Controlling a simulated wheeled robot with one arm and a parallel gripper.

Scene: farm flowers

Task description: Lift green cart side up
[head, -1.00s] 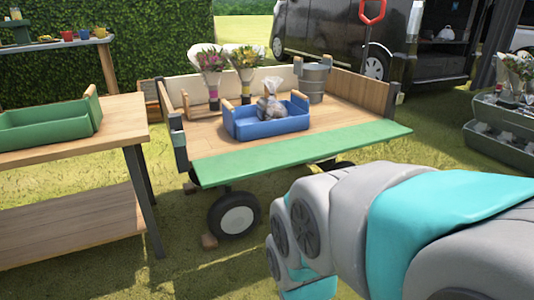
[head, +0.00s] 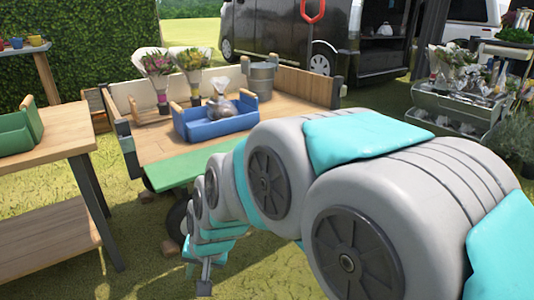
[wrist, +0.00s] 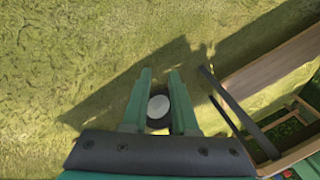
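The green cart side (head: 178,172) hangs folded down and outward, roughly level, along the near edge of the wooden cart (head: 158,145). My arm hides its right part in the head view. My gripper (head: 205,284) is low in front of the cart, below the green side, and only partly shows there. In the wrist view my gripper (wrist: 160,73) has two green fingers apart with nothing held between them. A white wheel hub (wrist: 158,106) shows beyond the gap between the fingers.
On the cart are a blue tray (head: 215,122) with a bag, two bouquets and a metal bucket (head: 262,78). A wooden table (head: 55,135) with a green tray stands close on the left. A flower stand (head: 455,105) is at right. Grass lies in front.

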